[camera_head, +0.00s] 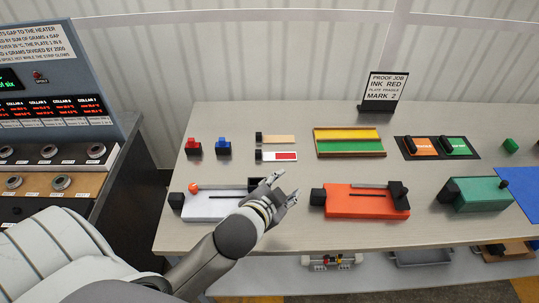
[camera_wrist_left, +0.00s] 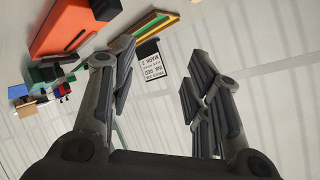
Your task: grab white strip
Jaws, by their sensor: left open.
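The white strip (camera_head: 270,157) lies flat on the table, with a red patch on it and a black block at its left end. A tan strip (camera_head: 278,139) with a similar black block lies just behind it. My left gripper (camera_head: 287,185) is open and empty, in front of the white strip and apart from it in the picture. In the left wrist view its spread fingers (camera_wrist_left: 160,75) have nothing between them but background. I cannot make out the white strip in that view. My right gripper does not show.
A white device (camera_head: 215,207) is partly behind my left arm. An orange device (camera_head: 365,203) stands to the right; it also shows in the wrist view (camera_wrist_left: 65,25). A yellow-green tray (camera_head: 348,155) lies right of the strips. Red (camera_head: 193,147) and blue (camera_head: 223,147) blocks stand left.

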